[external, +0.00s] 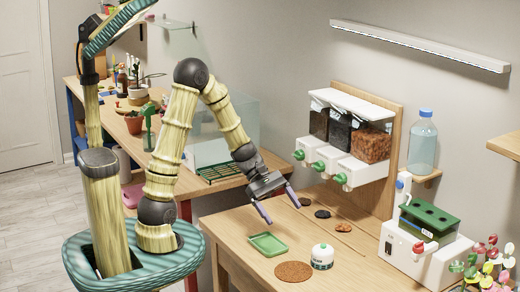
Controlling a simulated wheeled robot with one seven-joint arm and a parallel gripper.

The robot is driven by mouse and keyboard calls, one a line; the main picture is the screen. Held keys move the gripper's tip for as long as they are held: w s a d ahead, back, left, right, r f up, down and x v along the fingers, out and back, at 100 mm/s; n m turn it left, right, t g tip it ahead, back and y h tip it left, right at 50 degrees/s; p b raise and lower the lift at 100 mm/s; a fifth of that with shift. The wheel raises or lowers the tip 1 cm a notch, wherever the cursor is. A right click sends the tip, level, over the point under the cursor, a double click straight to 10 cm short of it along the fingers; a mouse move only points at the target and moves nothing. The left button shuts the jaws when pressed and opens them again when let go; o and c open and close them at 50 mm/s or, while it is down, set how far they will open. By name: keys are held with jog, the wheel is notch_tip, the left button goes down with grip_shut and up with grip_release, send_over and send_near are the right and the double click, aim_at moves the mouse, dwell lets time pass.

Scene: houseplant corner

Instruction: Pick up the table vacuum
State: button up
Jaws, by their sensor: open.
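A small round white device with a dark band and a pale top, which looks like the table vacuum (322,257), stands upright on the wooden table near its front edge. My gripper (283,214) is open and empty, with its two purple fingers pointing down. It is behind and to the left of the vacuum in the picture, apart from it. Whether the fingertips are clear of the tabletop is hard to tell. Nothing hides the vacuum.
A green tray (268,244) and a brown round mat (293,271) lie left of the vacuum. Dispensers (350,143) overhang the table's back. A white machine (425,258) stands at right, near a bottle (423,143).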

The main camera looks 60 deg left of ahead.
jog(key=shift+w+a+r+n+t+h+b, duration=1.1)
jog(key=shift+r+n+t+b, duration=0.7)
jog(key=shift+r+n, duration=1)
notch_tip(320, 180, down, 12)
jog(key=shift+s+d+p, duration=0.2)
jog(key=shift+p, duration=0.1)
send_near(332, 259)
jog(key=x, duration=0.2)
jog(key=shift+w+d+f, duration=0.15)
jog(key=shift+w+f, duration=0.1)
jog(key=shift+w, duration=0.2)
jog(key=shift+x, duration=2.6)
jog(key=shift+s, duration=0.15)
